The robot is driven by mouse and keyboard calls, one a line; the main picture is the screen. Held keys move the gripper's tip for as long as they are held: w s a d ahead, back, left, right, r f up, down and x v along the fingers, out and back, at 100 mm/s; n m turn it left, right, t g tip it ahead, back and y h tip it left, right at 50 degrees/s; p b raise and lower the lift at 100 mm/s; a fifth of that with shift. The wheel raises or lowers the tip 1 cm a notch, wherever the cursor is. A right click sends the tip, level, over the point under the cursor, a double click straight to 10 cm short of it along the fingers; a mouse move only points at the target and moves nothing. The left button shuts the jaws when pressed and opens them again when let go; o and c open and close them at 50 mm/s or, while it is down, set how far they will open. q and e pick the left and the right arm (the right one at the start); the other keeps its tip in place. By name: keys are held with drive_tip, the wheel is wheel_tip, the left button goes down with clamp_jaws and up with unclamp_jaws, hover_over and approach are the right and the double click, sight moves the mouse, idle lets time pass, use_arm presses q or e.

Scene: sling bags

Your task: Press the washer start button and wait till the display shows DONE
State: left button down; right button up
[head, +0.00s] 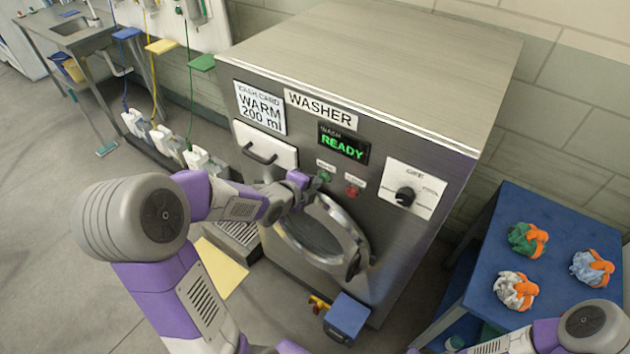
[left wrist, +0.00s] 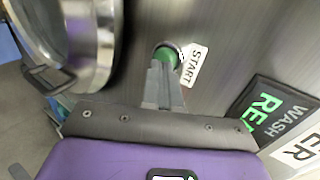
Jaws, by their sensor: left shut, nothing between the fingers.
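The grey washer (head: 420,140) stands at the centre of the head view. Its display (head: 343,143) reads READY in green; part of it shows in the left wrist view (left wrist: 268,103). The green start button (head: 325,176) is below the display, with a red button (head: 351,191) to its right. In the left wrist view the start button (left wrist: 166,56) sits beside its START label (left wrist: 194,65). My left gripper (left wrist: 165,68) is shut and empty, its fingertips at the start button; I cannot tell whether they touch or press it. My right gripper is out of view.
The round washer door (head: 320,235) is just below the buttons, its handle at the right. A dial (head: 405,196) is at the right of the panel. A blue table (head: 590,235) with several tied bundles stands at right. A blue box (head: 346,318) sits below the door.

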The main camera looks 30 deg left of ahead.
use_arm(q)
drive_tip(key=shift+w, duration=0.55)
